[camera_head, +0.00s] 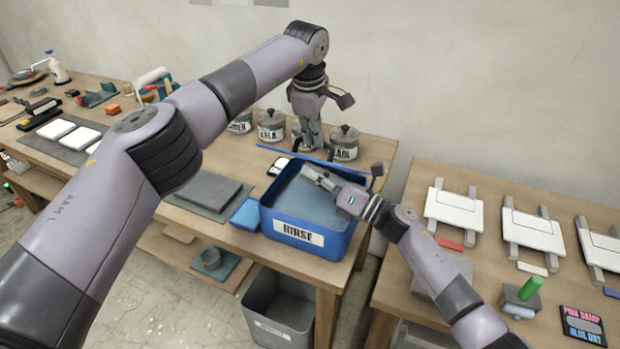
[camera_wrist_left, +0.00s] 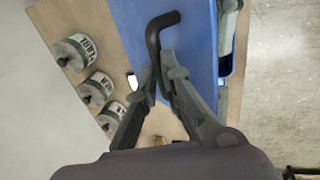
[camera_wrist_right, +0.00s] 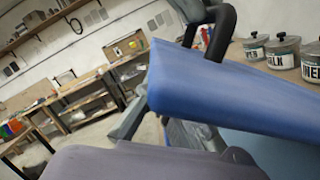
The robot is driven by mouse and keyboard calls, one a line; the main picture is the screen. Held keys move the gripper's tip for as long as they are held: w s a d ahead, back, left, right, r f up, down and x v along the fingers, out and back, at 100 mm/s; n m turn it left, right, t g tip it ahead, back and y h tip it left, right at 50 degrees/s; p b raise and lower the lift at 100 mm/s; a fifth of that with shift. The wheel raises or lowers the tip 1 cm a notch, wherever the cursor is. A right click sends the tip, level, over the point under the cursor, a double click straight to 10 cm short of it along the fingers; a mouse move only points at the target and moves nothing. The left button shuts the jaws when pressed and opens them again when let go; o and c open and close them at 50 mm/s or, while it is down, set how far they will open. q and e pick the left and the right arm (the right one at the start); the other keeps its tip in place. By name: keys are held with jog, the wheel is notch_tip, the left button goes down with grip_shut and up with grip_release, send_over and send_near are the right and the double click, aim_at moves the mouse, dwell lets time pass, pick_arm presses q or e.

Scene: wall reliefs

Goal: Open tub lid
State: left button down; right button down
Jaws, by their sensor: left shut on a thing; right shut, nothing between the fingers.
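The blue tub (camera_head: 345,243), labelled RINSE, stands on the table with its grey-blue inside showing from above. My left gripper (camera_head: 310,145) is behind the tub, shut on a black bent handle (camera_wrist_left: 158,35). The handle belongs to the blue lid (camera_wrist_left: 192,45), which also shows close up as a tilted slab in the right wrist view (camera_wrist_right: 205,95). In the head view the lid appears only as a thin blue strip, mostly edge-on. My right gripper (camera_head: 313,176) is shut and empty over the tub's opening, and the lid partly hides its fingers in its wrist view.
Several labelled pots (camera_head: 271,127) stand behind the tub. A dark grey slab (camera_head: 208,189) and a small blue block (camera_head: 246,213) lie to the left. A grey bin (camera_head: 278,305) is below. The right table (camera_head: 415,275) holds white panels.

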pick_arm(q)
jog(key=c, duration=2.2)
grip_release()
jog(key=shift+s+f, duration=0.2)
jog(key=shift+f, duration=0.45)
jog(key=shift+o, duration=0.9)
jog(key=shift+w+d+f, duration=0.1)
jog(key=shift+w, duration=0.05)
jog(key=shift+o, duration=1.3)
jog(key=shift+w+d+f, duration=0.15)
jog(key=shift+w+f, duration=0.15)
jog(key=shift+w, duration=0.25)
jog(key=shift+o, duration=0.5)
jog(key=shift+s+r, duration=0.2)
jog(key=shift+r, duration=0.1)
pick_arm(e)
jog(key=shift+w+d, duration=0.2)
jog(key=shift+w, duration=0.45)
